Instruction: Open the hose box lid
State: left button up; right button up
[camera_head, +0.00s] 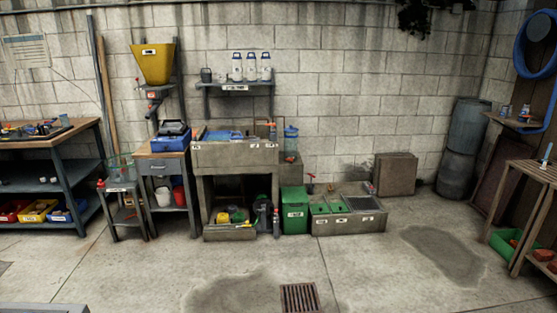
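No box in view is legibly marked as the hose box. A green lidded box (294,211) with a small white label stands on the floor right of the concrete sink. Its lid looks shut. A brown-grey box (395,173) stands against the back wall, further right, and looks closed. A low concrete unit (348,223) with green panels and a dark grate on top sits between them. I cannot tell which of these is the hose box. Neither of my grippers is in view.
A concrete sink (235,155) and a workbench (62,140) line the back and left. A wooden bench (540,172) and a coiled blue hose (522,55) are at the right. A floor drain (299,298) lies in front. The middle floor is clear.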

aim_at(337, 208)
jog(key=i+z, duration=0.15)
jog(key=i, duration=0.5)
jog(key=i+z, duration=0.2)
jog(key=i, duration=0.45)
jog(key=i+j+z, duration=0.15)
jog(key=i, duration=0.45)
